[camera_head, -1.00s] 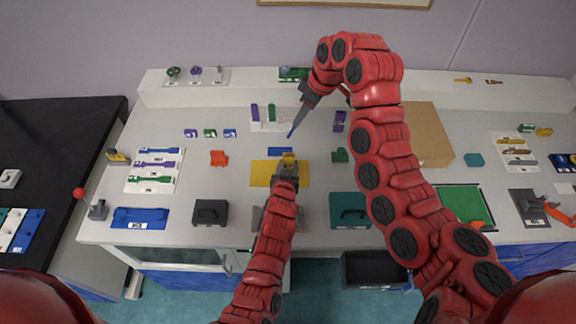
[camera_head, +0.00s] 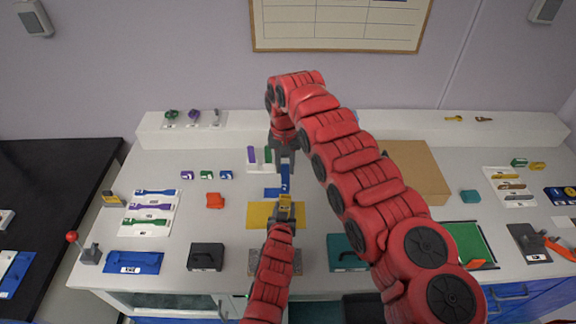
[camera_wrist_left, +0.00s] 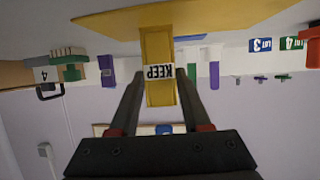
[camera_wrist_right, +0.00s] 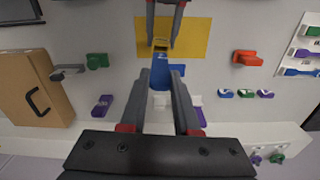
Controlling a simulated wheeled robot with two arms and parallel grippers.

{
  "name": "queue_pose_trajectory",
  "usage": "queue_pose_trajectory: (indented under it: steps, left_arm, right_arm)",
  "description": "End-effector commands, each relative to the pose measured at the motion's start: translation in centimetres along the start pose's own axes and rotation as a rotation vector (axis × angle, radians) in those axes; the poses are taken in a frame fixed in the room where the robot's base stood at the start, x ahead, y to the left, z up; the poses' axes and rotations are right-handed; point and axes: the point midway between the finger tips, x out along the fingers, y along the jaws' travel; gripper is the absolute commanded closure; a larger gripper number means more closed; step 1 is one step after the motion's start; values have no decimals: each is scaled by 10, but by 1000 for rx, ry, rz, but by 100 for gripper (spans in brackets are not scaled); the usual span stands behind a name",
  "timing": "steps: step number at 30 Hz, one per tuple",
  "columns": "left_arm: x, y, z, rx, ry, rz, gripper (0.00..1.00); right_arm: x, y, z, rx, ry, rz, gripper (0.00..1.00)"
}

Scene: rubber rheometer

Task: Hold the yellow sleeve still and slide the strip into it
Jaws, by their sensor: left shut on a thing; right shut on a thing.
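The yellow sleeve (camera_head: 285,202) is gripped by my left gripper (camera_head: 285,213) above the yellow mat (camera_head: 258,217). In the left wrist view the sleeve (camera_wrist_left: 159,55) is upright between the fingers and bears a KEEP label. My right gripper (camera_head: 284,152) is shut on the blue strip (camera_head: 285,178), which points toward the sleeve. In the right wrist view the strip (camera_wrist_right: 160,72) is lined up with the sleeve (camera_wrist_right: 160,43), its far end close to the sleeve's mouth. I cannot tell whether the end touches or has entered.
A blue patch (camera_head: 271,193) lies on the table behind the mat. A red-orange block (camera_head: 215,200) and a dark box (camera_head: 206,256) are at left. A cardboard box (camera_head: 418,165) stands at right. A small stand with purple and green pieces (camera_head: 252,157) is close to my right gripper.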

Motion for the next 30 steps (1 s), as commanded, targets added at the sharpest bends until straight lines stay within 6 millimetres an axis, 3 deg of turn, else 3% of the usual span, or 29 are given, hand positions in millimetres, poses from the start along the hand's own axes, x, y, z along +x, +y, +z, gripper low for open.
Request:
queue_pose_trajectory:
  steps: [17, 30]
  left_arm:
    - [0, 0, 0, 0, 0, 0, 100]
    - [0, 0, 0, 0, 0, 0, 100]
  right_arm:
    - [0, -1, 0, 18, -2, -1, 100]
    - [23, -1, 1, 18, -4, -1, 100]
